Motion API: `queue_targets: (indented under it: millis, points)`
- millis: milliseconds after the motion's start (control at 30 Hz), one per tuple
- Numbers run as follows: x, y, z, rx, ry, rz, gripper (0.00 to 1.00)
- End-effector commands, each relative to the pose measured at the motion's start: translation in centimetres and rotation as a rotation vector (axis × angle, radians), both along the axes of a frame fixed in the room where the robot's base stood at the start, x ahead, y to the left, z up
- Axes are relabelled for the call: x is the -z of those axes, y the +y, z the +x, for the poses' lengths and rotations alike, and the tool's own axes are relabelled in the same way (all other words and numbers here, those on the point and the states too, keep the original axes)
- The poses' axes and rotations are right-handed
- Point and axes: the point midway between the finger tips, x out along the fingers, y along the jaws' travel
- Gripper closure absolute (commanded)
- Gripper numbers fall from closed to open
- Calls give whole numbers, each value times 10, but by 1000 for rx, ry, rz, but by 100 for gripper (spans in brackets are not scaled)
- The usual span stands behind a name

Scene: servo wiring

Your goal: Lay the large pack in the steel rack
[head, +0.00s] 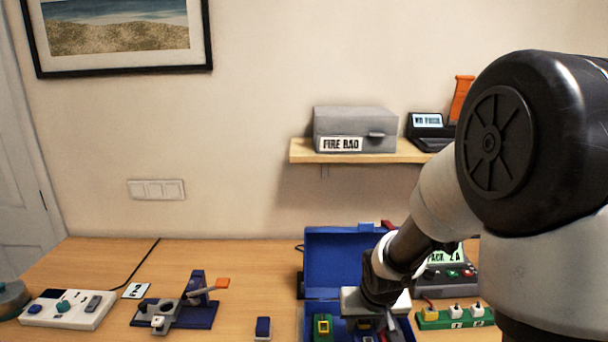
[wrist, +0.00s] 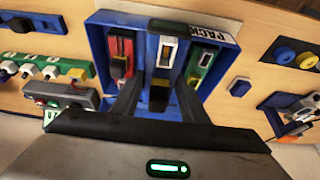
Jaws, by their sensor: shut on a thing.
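An open blue case (head: 340,262) stands on the bench; in the wrist view (wrist: 92,40) it holds three packs side by side. They are a red pack (wrist: 113,46), a blue middle pack (wrist: 166,48) with a white patch and a black-and-yellow end, and a green pack (wrist: 205,62). The green pack also shows in the head view (head: 323,326). My gripper (wrist: 159,98) reaches down at the case with a finger either side of the blue pack, shut on it. The pack still appears inside the case. I cannot identify a steel rack in either view.
A grey unit (head: 458,284) and a green socket strip (head: 456,318) stand right of the case. A small blue block (head: 263,328), blue stand (head: 190,314) and white panel (head: 70,309) lie left.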

Motion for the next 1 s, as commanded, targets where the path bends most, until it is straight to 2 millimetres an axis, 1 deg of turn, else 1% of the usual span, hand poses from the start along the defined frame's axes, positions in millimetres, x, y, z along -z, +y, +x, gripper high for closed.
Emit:
queue_targets:
  millis: [33, 100, 200, 367, 467, 600, 700, 800, 900, 1000]
  points:
    - [-8, 1, -9, -3, 1, 0, 100]
    - [-6, 1, -18, -6, -1, 1, 100]
    - [-2, 1, -27, -8, -2, 1, 100]
    - [2, 0, -27, -7, -7, 2, 100]
    - [6, -1, -16, -4, -10, 2, 100]
    - [8, -1, 12, 4, -13, 0, 100]
    - [4, -1, 30, 11, -12, 0, 100]
    - [-4, -2, 43, 17, -11, 1, 100]
    - [-11, -1, 50, 20, -9, 2, 100]
    - [-16, -1, 53, 21, -7, 2, 100]
